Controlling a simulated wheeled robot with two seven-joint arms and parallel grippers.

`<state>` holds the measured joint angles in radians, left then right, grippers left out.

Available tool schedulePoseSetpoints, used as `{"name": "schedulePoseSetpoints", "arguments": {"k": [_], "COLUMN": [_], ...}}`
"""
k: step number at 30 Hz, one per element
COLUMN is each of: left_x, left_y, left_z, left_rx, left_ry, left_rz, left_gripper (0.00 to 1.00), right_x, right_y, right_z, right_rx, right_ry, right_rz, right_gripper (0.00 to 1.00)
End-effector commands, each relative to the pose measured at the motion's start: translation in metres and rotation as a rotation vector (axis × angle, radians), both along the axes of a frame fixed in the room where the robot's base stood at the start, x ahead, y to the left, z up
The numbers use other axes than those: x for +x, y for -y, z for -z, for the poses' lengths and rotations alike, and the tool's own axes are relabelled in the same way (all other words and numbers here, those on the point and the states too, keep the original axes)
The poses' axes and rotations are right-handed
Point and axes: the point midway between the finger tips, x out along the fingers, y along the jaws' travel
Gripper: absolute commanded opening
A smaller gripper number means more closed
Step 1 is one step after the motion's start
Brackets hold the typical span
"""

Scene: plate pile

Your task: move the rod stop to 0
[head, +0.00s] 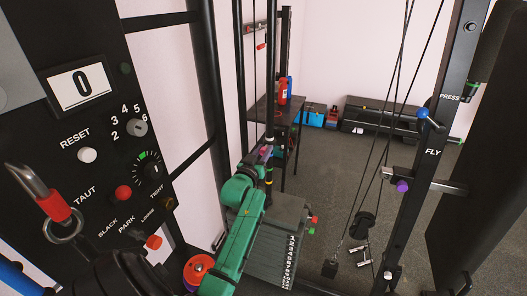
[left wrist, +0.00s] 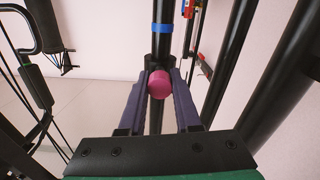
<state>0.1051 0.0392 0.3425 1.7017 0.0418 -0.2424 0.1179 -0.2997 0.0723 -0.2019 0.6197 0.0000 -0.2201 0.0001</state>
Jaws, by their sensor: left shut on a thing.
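A round pink knob (left wrist: 160,84) sits on a dark collar (left wrist: 160,62) around a black upright rod, and I take the two as the rod stop. My left gripper (left wrist: 160,90) has one dark purple finger on each side of the knob and is shut on it. A blue band (left wrist: 162,28) circles the rod above the collar. I cannot read a 0 mark on the rod. My right gripper is not in view.
A weight stack (head: 275,255) stands below my left arm. Cables and a slanted post (head: 432,140) are at right. Open floor lies behind.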

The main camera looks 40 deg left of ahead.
Motion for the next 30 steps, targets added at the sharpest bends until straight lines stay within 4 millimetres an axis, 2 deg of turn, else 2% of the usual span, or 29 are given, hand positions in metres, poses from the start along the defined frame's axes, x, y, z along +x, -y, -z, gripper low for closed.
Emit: {"name": "schedulePoseSetpoints", "arguments": {"k": [30], "left_x": [-0.0002], "left_y": [0.0001], "left_z": [0.0004], "left_rx": [-0.002], "left_ry": [-0.002], "left_rz": [0.000], "left_gripper": [0.00], "right_x": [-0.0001], "right_y": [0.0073], "right_z": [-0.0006], "right_rx": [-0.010], "right_ry": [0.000], "right_rz": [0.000], "right_gripper": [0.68]}}
